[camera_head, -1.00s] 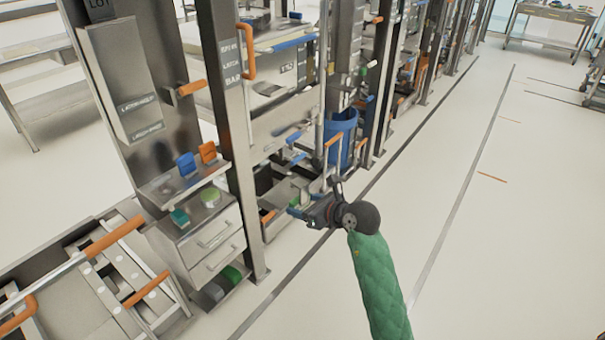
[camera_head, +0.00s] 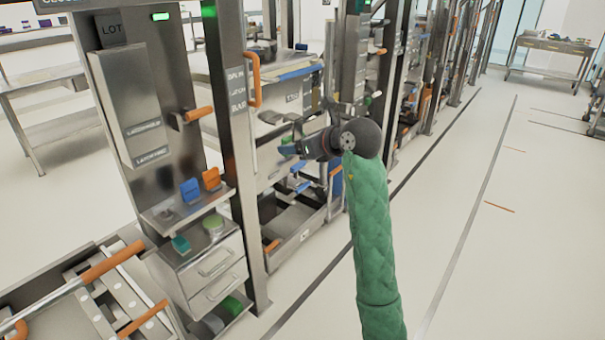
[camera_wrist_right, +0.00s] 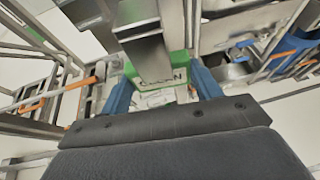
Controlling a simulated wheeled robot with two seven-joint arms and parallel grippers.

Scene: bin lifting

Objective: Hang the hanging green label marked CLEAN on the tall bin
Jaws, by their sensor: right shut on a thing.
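The green label (camera_wrist_right: 160,76) sits between the two blue fingers of my right gripper (camera_wrist_right: 163,88) in the right wrist view; part of its lettering shows. A steel, box-like edge (camera_wrist_right: 146,52) is just beyond and above it, and I cannot tell whether they touch. In the head view my right gripper (camera_head: 288,150) is in front of the rack, pointing left, shut on the label, which is hard to make out there. A blue bin (camera_head: 336,186) shows partly behind my right arm; I cannot tell whether it is the tall bin. My left gripper is out of view.
Steel posts (camera_head: 243,165) and a drawer unit (camera_head: 205,270) with blue and orange pieces on its shelf stand at left. An orange-handled cart (camera_head: 110,285) is at lower left. The floor (camera_head: 470,240) to the right is clear.

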